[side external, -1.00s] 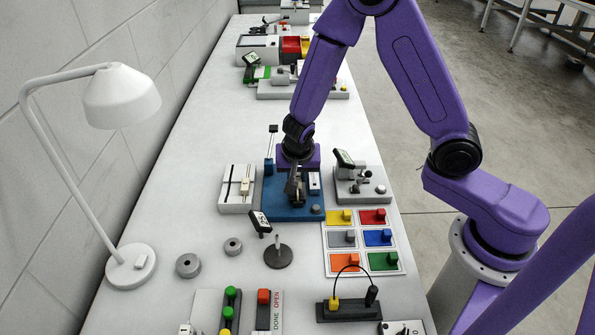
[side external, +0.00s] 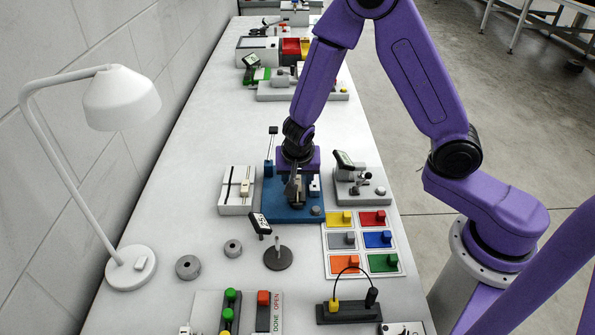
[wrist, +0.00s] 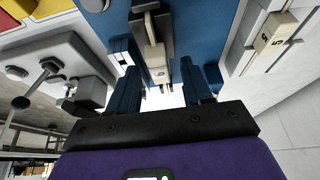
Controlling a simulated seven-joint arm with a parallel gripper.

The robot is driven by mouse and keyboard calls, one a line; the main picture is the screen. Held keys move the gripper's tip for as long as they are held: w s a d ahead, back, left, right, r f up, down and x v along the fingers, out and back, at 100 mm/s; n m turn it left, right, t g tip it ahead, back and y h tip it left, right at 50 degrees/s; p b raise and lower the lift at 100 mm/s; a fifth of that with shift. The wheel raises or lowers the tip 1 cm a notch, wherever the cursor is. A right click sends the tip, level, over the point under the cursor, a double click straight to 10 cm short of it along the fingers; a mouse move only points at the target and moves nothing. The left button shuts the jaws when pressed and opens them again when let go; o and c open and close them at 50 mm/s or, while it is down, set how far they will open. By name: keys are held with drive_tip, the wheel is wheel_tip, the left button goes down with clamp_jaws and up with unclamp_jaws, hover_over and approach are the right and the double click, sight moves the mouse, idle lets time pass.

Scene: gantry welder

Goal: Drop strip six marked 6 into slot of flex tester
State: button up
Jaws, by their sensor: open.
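My gripper (wrist: 162,88) is open, with its two dark blue fingers apart. In the side view my gripper (side external: 296,190) is over the blue-based device (side external: 280,212). A small pale piece with a dark mark (wrist: 158,62) shows between and just beyond the fingers; its mark is too small to read surely. It sits by a grey metal part of the blue base. A white slotted device (side external: 229,203) stands left of the blue base and carries a beige block (side external: 245,188). This marked beige block (wrist: 275,38) also shows at the wrist view's right. I cannot tell which device is the flex tester.
A grey fixture with a tilted display (side external: 360,187) stands close on the right. Nearer are a tray of coloured blocks (side external: 326,232), a small display on a round stand (side external: 278,258) and two grey rings. A white lamp (side external: 120,97) stands left. Bare table lies between lamp and devices.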

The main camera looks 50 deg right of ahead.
drive_tip(key=v, duration=1.7)
drive_tip(key=shift+r, duration=0.25)
drive_tip(key=s+d+n+g+y, duration=0.1)
drive_tip(key=s+d+n, duration=0.2)
drive_tip(key=s+n, duration=0.7)
drive_tip(key=s+d+f+n+g+y, duration=0.1)
drive_tip(key=s+d+n+g+y, duration=0.1)
drive_tip(key=s+n, duration=0.9)
drive_tip(key=shift+s+d+n+y, duration=0.3)
drive_tip(key=shift+s+d, duration=0.25)
drive_tip(key=shift+d, duration=0.05)
